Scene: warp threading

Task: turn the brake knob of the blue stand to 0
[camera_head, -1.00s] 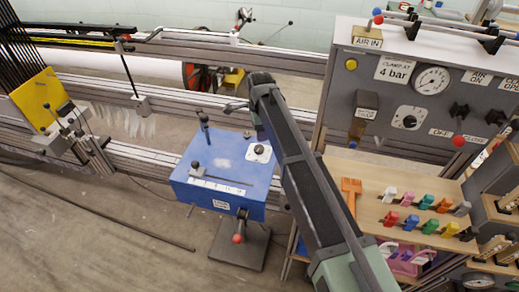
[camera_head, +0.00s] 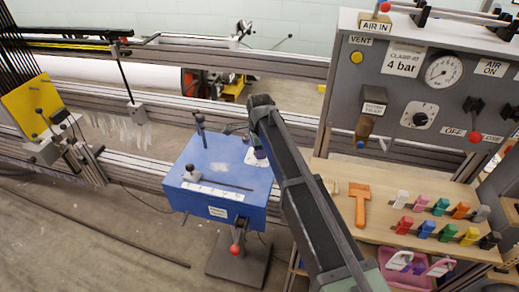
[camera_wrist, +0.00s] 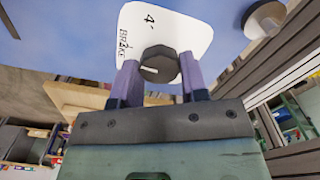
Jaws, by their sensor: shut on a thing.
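The blue stand (camera_head: 221,160) is left of centre in the head view. Its white brake plate (camera_head: 253,159) lies on the top face, partly covered by my arm. In the wrist view the plate (camera_wrist: 196,32) shows the word BRAKE and a 4; other figures are hidden or out of view. The dark brake knob (camera_wrist: 158,57) has a short white mark (camera_wrist: 150,71) on its near face, toward the lower left. My gripper (camera_wrist: 159,66) is shut on the knob, one purple finger on each side. In the head view the knob is hidden.
A lever with a red ball (camera_head: 236,249) hangs at the stand's front. Upright levers (camera_head: 199,128) rise from its top. The grey air panel (camera_head: 420,90) and a wooden board (camera_head: 385,225) with coloured clips are at the right. Metal rails (camera_head: 290,65) run behind.

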